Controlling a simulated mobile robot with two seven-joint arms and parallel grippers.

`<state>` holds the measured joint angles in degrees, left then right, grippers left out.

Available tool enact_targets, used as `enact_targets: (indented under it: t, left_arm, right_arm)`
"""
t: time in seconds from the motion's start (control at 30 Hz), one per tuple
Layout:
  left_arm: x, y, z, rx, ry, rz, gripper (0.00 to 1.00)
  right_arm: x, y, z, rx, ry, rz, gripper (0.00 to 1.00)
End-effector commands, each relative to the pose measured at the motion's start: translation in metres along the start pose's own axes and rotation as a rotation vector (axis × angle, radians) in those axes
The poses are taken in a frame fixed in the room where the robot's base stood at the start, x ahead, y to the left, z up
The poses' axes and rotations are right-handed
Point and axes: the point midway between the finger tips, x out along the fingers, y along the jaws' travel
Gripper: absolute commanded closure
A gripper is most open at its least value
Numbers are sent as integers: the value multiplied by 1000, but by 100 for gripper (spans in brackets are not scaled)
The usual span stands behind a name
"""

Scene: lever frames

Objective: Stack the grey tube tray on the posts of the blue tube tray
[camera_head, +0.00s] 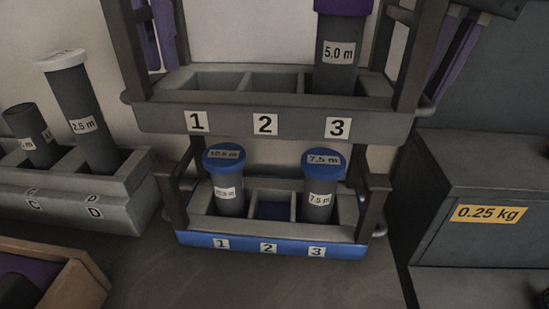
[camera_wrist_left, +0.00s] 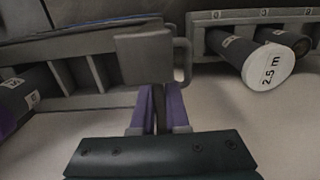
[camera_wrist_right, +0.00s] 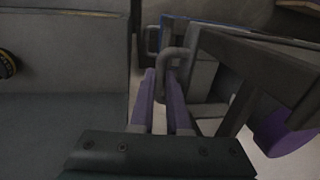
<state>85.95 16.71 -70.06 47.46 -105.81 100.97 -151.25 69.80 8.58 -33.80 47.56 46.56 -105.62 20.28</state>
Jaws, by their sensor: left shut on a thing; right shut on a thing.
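The grey tube tray (camera_head: 290,123) hangs level above the blue tube tray (camera_head: 290,247), with a gap at the front between its underside and the blue tray's posts (camera_head: 375,205). A purple-capped 5.0 m tube (camera_head: 338,55) stands in its compartment 3; compartments 1 and 2 look empty. The blue tray holds blue-capped tubes in compartments 1 (camera_head: 229,185) and 3 (camera_head: 320,185); compartment 2 is empty. My left gripper (camera_head: 154,66) is shut on the grey tray's left side. My right gripper (camera_wrist_right: 163,78) is shut at its right handle loop (camera_wrist_right: 176,55). Contact at the rear posts is hidden.
A grey rack (camera_head: 75,200) with a white-capped 2.5 m tube (camera_head: 80,115) and a shorter tube (camera_head: 32,137) stands at left. A dark box labelled 0.25 kg (camera_head: 485,190) is close on the right. A wooden-edged bin (camera_head: 75,285) is front left.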

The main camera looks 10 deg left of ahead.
Motion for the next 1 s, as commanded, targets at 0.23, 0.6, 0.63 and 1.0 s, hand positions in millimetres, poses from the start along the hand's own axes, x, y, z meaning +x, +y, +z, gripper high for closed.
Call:
enact_targets:
  t: [0.23, 0.6, 0.63, 1.0]
  left_arm:
    - [0, 0, 0, 0, 1, 1, 100]
    - [7, 0, 0, 0, 1, 1, 100]
    - [9, 0, 0, 0, 1, 1, 100]
    - [36, 0, 0, 0, 1, 1, 100]
  right_arm:
    - [-1, 0, 0, -1, 1, -1, 100]
    - [7, 1, 0, -1, 1, -1, 100]
    - [9, 1, 0, -1, 1, -1, 100]
    - [36, 6, 0, -1, 1, -1, 100]
